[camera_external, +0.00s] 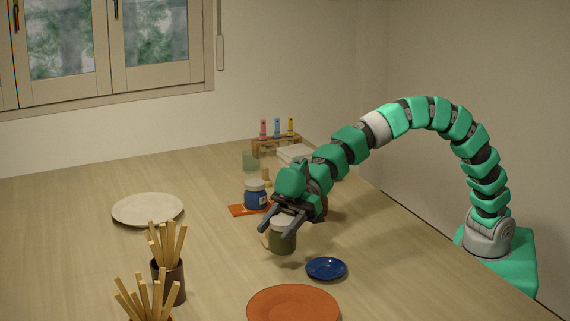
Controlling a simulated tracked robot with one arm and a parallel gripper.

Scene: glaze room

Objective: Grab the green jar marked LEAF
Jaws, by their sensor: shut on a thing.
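A dark green jar (282,242) with a pale lid is between the fingers of my gripper (282,230). The gripper comes down from the upper right and is shut on the jar near its top. The jar looks upright. I cannot read any marking on it, and I cannot tell whether its base touches the table. The fingers hide part of the jar's upper sides.
A blue jar (255,197) with a pale lid stands on an orange piece (239,211), just behind left. A small blue saucer (327,268) and an orange plate (293,304) lie in front. Stick holders (175,285) stand front left.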

